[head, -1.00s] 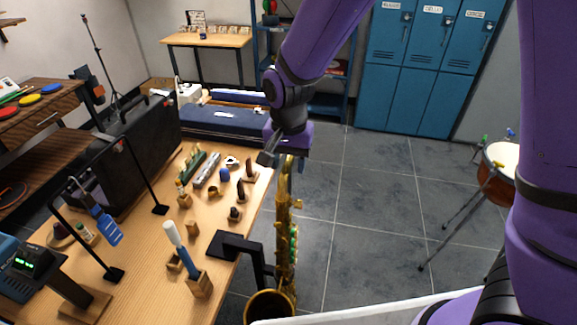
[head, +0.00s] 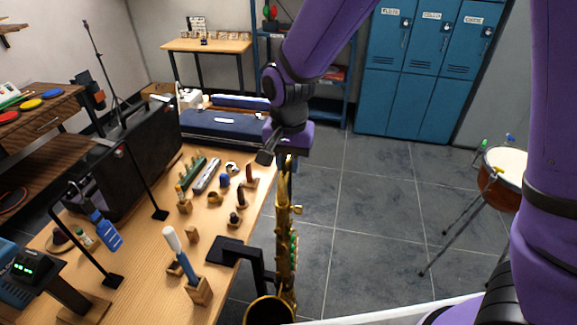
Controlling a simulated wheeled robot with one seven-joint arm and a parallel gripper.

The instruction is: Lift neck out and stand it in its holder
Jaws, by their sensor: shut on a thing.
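A brass saxophone (head: 284,235) stands upright at the right edge of the wooden table, beside a black bracket stand. My gripper (head: 267,154) is at the top end of the saxophone, shut on what seems to be its neck. The fingers and purple wrist hide most of the neck, so I cannot tell whether it is seated in the body or clear of it. Small wooden holders and pegs stand on the table to the left, among them a block (head: 191,235). I cannot tell which one is the neck's holder.
A wooden block (head: 200,291) holds a blue-handled, white-topped tool. A drum (head: 503,180) is at right. The grey floor (head: 380,210) right of the table is open.

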